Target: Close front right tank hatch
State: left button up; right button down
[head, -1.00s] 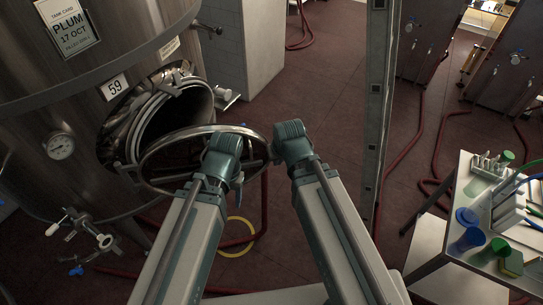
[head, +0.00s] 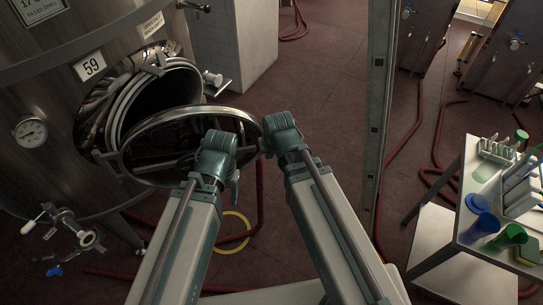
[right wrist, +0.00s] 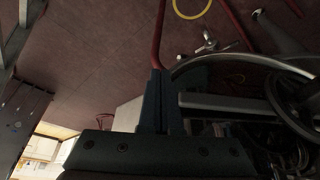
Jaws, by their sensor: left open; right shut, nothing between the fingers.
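The tank (head: 75,150), with a "59" plate, has a round open port (head: 155,105) low on its side. Its hatch (head: 190,112), a round metal door with a shiny rim and dark inner bars, stands swung out from the port. My left gripper (head: 215,150) is over the hatch's lower right part; its fingers are mostly hidden by my wrist, and it is open. My right gripper (head: 275,137) is by the hatch's right rim, shut and empty. In the right wrist view its fingers (right wrist: 160,95) are near the curved rim (right wrist: 235,60); contact cannot be told.
A grey post (head: 378,120) stands right of my arms. A white table (head: 450,215) with a blue cup, a green cup and a rack is at the right. A red hose (head: 260,185) and a yellow ring (head: 233,232) lie on the floor. A valve (head: 85,238) juts from the tank.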

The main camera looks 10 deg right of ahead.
pick_arm(q)
jog(key=shift+w+d+f+p, duration=0.15)
jog(key=shift+w+d+p, duration=0.05)
jog(key=shift+w+p, duration=0.25)
pick_arm(e)
jog(key=w, duration=0.4)
jog(key=shift+a+f, duration=0.15)
jog(key=shift+a, duration=0.1)
jog(key=shift+w, duration=0.15)
